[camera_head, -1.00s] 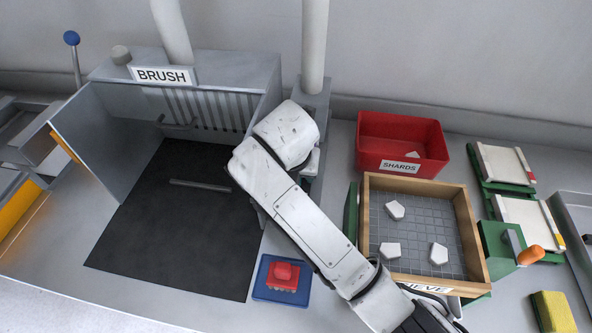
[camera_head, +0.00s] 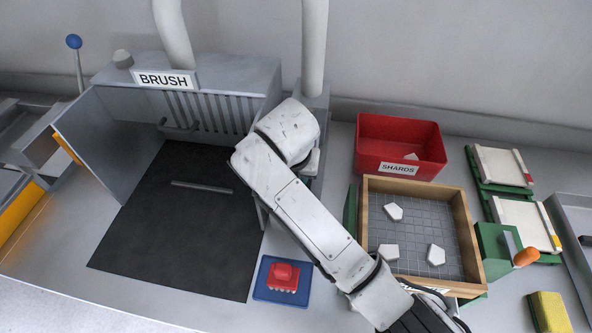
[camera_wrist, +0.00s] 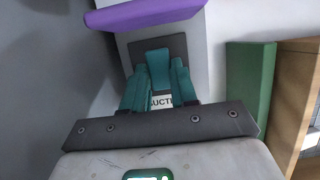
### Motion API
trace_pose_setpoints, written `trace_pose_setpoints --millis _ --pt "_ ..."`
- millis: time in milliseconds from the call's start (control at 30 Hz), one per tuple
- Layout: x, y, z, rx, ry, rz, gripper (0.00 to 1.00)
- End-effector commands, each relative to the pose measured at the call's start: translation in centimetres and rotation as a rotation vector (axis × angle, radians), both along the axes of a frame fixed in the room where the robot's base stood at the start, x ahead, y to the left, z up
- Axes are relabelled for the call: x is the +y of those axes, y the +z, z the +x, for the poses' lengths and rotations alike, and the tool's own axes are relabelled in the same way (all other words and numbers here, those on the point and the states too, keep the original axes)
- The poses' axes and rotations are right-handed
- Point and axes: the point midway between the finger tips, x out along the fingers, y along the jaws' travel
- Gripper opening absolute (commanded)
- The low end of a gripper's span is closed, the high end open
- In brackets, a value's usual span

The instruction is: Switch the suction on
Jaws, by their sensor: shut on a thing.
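The suction switch, a teal lever (camera_wrist: 158,66) on a dark plate (camera_wrist: 177,43), is in the middle of the wrist view. A white label (camera_wrist: 161,101) reading "SUCTI…" sits below it, partly hidden by the fingers. My gripper (camera_wrist: 158,82) has its two teal fingers closed on the lever from either side. In the head view my white arm covers the gripper and the switch, in front of the foot of the right-hand pipe (camera_head: 314,50).
A purple bar (camera_wrist: 150,13) juts out just above the switch. A green panel (camera_wrist: 248,95) and the sieve's wooden frame (camera_head: 472,235) stand to the right. The BRUSH hood (camera_head: 195,80) stands left.

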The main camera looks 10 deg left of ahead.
Motion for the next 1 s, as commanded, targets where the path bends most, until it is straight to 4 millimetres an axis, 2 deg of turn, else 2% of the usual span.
trace_pose_setpoints --millis 33,100,400,867,900,1000 --pt "-0.06 0.79 0.21 0.032 0.0 -0.002 0.0" --pt "-0.07 0.94 0.4 0.086 -0.001 -0.001 0.0" --pt "-0.07 0.22 1.04 0.297 -0.001 0.008 0.0" --pt "-0.09 0.17 1.11 0.343 -0.002 0.014 0.0" --pt "-0.09 0.17 1.11 0.343 -0.002 0.014 0.3" --pt "-0.09 0.18 1.1 0.343 -0.002 0.013 0.4"
